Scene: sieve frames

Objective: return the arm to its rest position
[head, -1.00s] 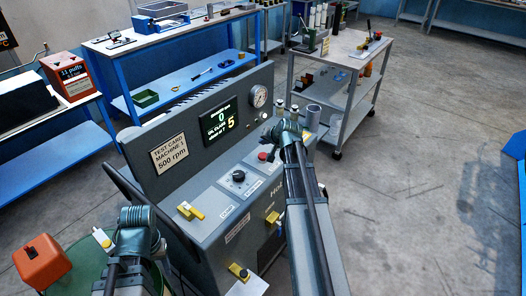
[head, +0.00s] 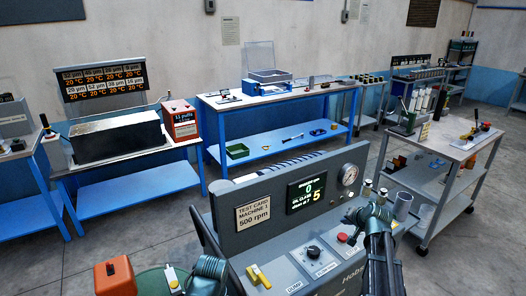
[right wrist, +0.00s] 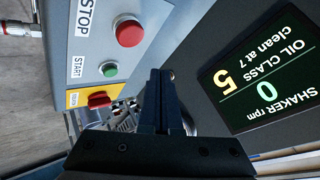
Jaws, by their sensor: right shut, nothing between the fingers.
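My right gripper (head: 372,213) is over the top right of the grey test card machine (head: 232,245), beyond its red button (head: 342,237). In the right wrist view its fingers (right wrist: 157,78) are shut together and empty. They stand beside the display (right wrist: 258,78) and apart from the red STOP button (right wrist: 130,33) and green START button (right wrist: 109,69). My left arm (head: 207,270) shows at the lower left, cut by the bottom edge; its finger state is unclear.
The display (head: 306,192) reads 0 and 5. Small bottles and a grey cup (head: 402,206) stand close to my right gripper. An orange box (head: 114,277) is near my left arm. Blue benches (head: 270,112) stand behind, a grey cart (head: 445,150) at right.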

